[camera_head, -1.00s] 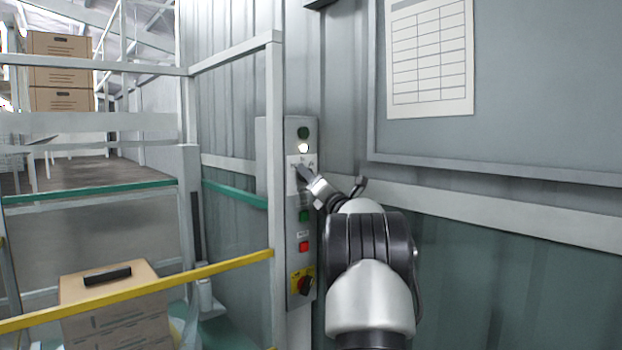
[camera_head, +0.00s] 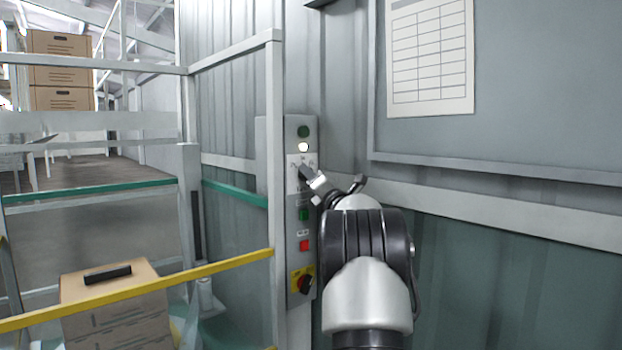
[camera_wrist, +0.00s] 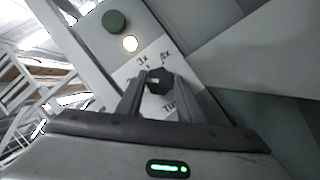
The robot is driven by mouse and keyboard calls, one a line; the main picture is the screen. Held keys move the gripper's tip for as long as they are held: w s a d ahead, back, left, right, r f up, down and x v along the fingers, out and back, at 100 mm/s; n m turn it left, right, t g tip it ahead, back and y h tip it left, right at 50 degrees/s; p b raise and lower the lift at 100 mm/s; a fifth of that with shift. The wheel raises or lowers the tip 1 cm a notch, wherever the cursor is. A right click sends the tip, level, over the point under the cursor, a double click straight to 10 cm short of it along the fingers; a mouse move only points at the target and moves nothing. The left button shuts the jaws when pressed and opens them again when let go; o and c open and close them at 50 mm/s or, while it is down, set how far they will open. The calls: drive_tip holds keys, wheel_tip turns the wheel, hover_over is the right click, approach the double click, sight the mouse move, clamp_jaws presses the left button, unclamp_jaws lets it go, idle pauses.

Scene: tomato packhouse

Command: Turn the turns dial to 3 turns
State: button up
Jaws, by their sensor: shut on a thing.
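The turns dial (camera_wrist: 160,81) is a dark, many-sided knob on a white label plate, seen close up in the wrist view. Its white pointer mark faces left in that view, just below the printed "3x"; "4x" is printed to the right of that. Another mark at the left is partly hidden by a finger. My gripper (camera_wrist: 159,86) has one finger on each side of the knob and is shut on it. In the head view my gripper (camera_head: 308,174) reaches the upper part of the grey control panel (camera_head: 292,232) and covers most of the dial.
Above the dial are a dark green button (camera_head: 303,132) and a lit white lamp (camera_head: 303,147). A grey post (camera_head: 274,180) and yellow rail (camera_head: 200,274) stand left.

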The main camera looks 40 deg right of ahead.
drive_tip(key=m+g+p, duration=0.1)
drive_tip(key=m+p, duration=0.2)
drive_tip(key=m+g+p, duration=0.1)
drive_tip(key=m+p, duration=0.2)
drive_tip(key=m+g+h+p, duration=0.1)
drive_tip(key=m+p, duration=0.2)
drive_tip(key=shift+a+r+g, duration=0.1)
drive_tip(key=shift+r+g, duration=0.2)
drive_tip(key=shift+r, duration=0.05)
drive_tip(key=shift+f+m, duration=0.15)
drive_tip(key=shift+m, duration=0.15)
drive_tip(key=o, duration=1.1)
drive_tip(key=shift+c, duration=0.2)
drive_tip(key=shift+s, duration=0.1)
drive_tip(key=b+v, duration=0.1)
drive_tip(key=v, duration=1.6)
drive_tip(key=shift+a, duration=0.15)
